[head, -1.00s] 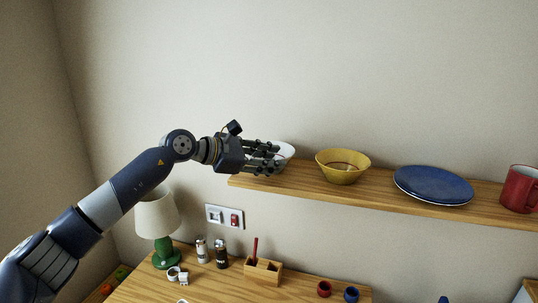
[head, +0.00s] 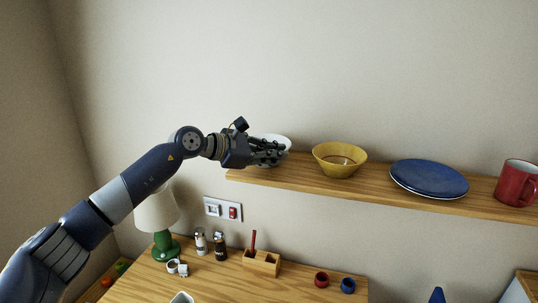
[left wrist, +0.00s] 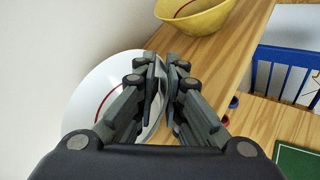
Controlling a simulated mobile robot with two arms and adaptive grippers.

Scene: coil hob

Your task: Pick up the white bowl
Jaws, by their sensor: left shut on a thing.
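The white bowl (head: 279,141) is at the left end of the wall shelf, partly hidden behind my left gripper (head: 284,150). In the left wrist view the white bowl (left wrist: 88,95) shows a red line inside. There my left gripper (left wrist: 167,82) is shut on the bowl's right-hand rim, with a finger on each side of the wall. The fingers hide that part of the rim. I cannot tell whether the bowl touches the shelf. My right gripper is in neither view.
On the wooden shelf (head: 379,196) stand a yellow bowl (head: 340,160), close to the right of the white bowl, blue plates (head: 428,178) and a red mug (head: 517,184). Below are a lamp (head: 157,212), shakers and a wooden holder (head: 261,263) on a table.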

